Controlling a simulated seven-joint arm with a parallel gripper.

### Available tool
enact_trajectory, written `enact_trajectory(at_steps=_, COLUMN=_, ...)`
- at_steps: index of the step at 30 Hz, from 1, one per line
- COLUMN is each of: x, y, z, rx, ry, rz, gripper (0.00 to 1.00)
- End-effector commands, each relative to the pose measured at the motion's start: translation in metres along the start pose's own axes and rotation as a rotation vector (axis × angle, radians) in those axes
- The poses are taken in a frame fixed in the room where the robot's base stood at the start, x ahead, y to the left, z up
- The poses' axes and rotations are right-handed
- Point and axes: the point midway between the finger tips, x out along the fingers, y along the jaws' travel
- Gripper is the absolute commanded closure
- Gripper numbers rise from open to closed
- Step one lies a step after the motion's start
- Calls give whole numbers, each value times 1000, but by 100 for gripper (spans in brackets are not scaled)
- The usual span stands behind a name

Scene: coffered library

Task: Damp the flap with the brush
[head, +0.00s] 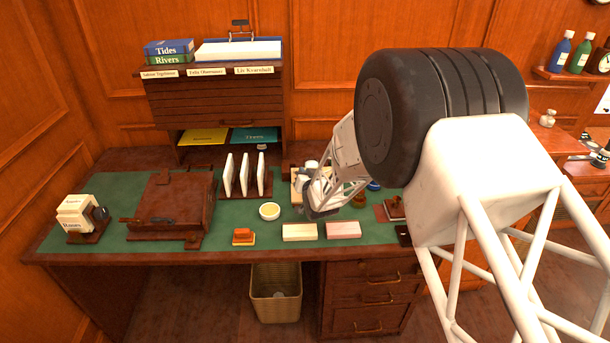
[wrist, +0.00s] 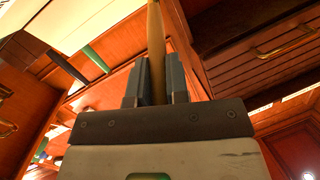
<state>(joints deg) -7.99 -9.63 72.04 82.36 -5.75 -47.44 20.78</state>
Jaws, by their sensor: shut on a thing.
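My gripper (head: 312,207) is low over the middle of the green desk top, seen from behind my arm in the head view. In the wrist view its two grey fingers (wrist: 154,78) are shut on a tan wooden handle (wrist: 156,35), which looks like the brush's. The handle runs up out of the picture, so I cannot see the bristles. A cream envelope-like block (head: 299,232) and a pinkish one (head: 343,229) lie at the desk's front edge. I cannot make out which thing bears the flap. A small white bowl with yellow contents (head: 269,211) stands left of my gripper.
An orange block (head: 243,237) lies near the front edge. A rack of upright white cards (head: 246,192), a brown leather case (head: 172,207) and a labelled box (head: 79,216) stand to the left. A drawer cabinet (head: 215,103) rises behind. A wicker basket (head: 275,305) is below.

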Motion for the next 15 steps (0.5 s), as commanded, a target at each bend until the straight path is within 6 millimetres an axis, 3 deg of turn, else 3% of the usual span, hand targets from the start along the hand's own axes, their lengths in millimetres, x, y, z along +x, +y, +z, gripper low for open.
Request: enact_trajectory(at_steps=15, x=-3, y=16, z=-5, rx=0, ry=0, rz=1, gripper=100)
